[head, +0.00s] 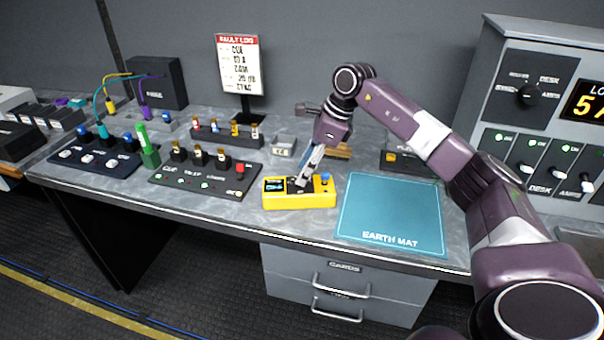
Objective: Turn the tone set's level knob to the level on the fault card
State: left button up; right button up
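The tone set (283,201) is a yellow box with a small dark screen at its left, a blue part at its right end and a dark top, lying near the front edge of the bench. My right gripper (304,176) points down onto the middle of its top. Its fingers hide the level knob, and I cannot tell whether they are closed on it. The fault card (238,66) stands upright behind, headed "FAULT LOG", with several short lines; one seems to read "-20 dB", too small to be sure. My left gripper is not in view.
A teal earth mat (393,214) lies clear to the right of the tone set. A dark switch panel (205,177) stands to its left, with a green marker-like item (148,150) beside it. A grey console (545,115) rises at the right.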

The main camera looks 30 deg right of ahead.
jog(key=v, duration=0.9)
jog(key=shift+r, duration=0.3)
jog(key=shift+s+d+f, duration=0.1)
jog(key=shift+s, duration=0.1)
